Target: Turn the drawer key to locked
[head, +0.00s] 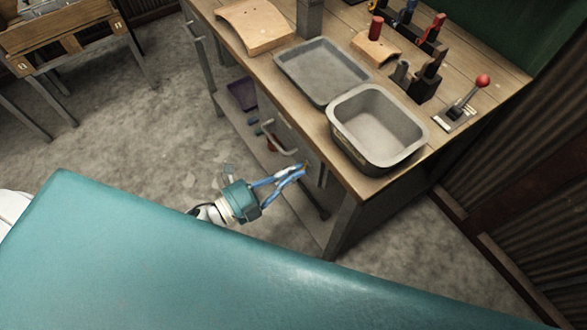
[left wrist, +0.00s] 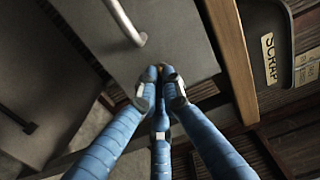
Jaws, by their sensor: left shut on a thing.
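The grey drawer front (head: 272,118) is set under the workbench top and carries a bar handle (head: 283,149). My left gripper (head: 302,170) reaches up to the drawer front, to the right of the handle. In the left wrist view its blue fingers (left wrist: 160,76) are closed together against the lower part of the drawer front (left wrist: 180,35). A small brassy bit of the key (left wrist: 160,66) shows between the fingertips. The fingers hide most of the key and its lock, so its turn angle cannot be told. My right gripper is in neither view.
The workbench (head: 258,70) holds a shallow grey tray (head: 290,65), a deep grey bin (head: 342,137) near the front edge, and a red-knobbed lever (head: 470,93). The bench leg (head: 342,226) stands right of my gripper.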

